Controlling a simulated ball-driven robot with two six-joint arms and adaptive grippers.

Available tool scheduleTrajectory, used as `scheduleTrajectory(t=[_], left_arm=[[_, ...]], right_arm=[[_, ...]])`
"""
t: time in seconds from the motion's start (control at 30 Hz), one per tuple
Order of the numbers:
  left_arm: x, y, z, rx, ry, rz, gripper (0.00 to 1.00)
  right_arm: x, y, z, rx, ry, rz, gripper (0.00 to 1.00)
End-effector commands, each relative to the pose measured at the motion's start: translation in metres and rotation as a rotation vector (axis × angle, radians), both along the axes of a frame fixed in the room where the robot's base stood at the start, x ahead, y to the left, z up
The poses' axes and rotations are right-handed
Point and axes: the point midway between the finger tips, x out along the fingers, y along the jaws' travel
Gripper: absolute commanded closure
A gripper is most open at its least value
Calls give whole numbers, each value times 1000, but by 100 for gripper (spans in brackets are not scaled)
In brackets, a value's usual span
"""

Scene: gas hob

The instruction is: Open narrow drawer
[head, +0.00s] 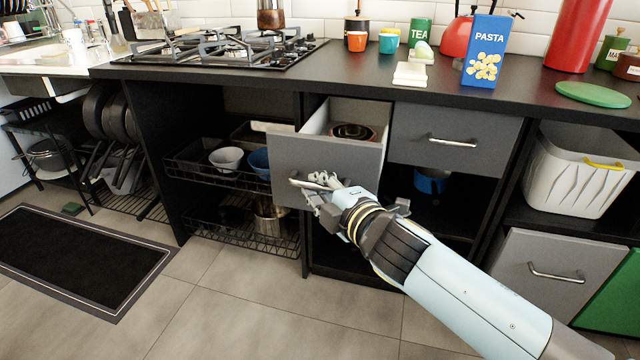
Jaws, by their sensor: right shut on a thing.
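The narrow drawer (285,161) has a grey front and stands pulled out from the black counter. Its white inner side shows, and dark round bowls (353,131) lie inside it. My right gripper (318,183) is at the drawer's metal handle (303,184) and shut on it. The fingers hide part of the handle. My right arm reaches in from the lower right. My left gripper is not in view.
A shut grey drawer (456,138) sits just right of the open one. Wire baskets (240,232) with bowls and pots are at the left. A white bin (572,178) stands at the right. The tiled floor (250,310) in front is clear, with a dark mat (78,255) at the left.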

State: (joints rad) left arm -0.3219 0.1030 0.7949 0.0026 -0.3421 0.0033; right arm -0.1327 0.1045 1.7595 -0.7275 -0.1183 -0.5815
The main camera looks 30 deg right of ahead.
Motion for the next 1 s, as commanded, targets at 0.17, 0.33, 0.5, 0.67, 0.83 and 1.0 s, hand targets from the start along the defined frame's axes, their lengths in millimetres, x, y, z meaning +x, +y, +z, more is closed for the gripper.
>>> scheduleTrajectory(t=[0.17,0.33,0.5,0.67,0.83,1.0], left_arm=[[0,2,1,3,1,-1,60],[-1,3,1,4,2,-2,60],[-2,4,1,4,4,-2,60],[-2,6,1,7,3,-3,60],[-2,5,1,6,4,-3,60],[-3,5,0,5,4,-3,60]], right_arm=[[1,1,4,3,-9,2,100],[1,0,3,2,-8,3,72],[1,0,2,1,-4,1,66],[-1,0,1,1,-2,2,66],[-20,1,3,1,0,1,66],[-61,4,9,-1,1,2,66]])
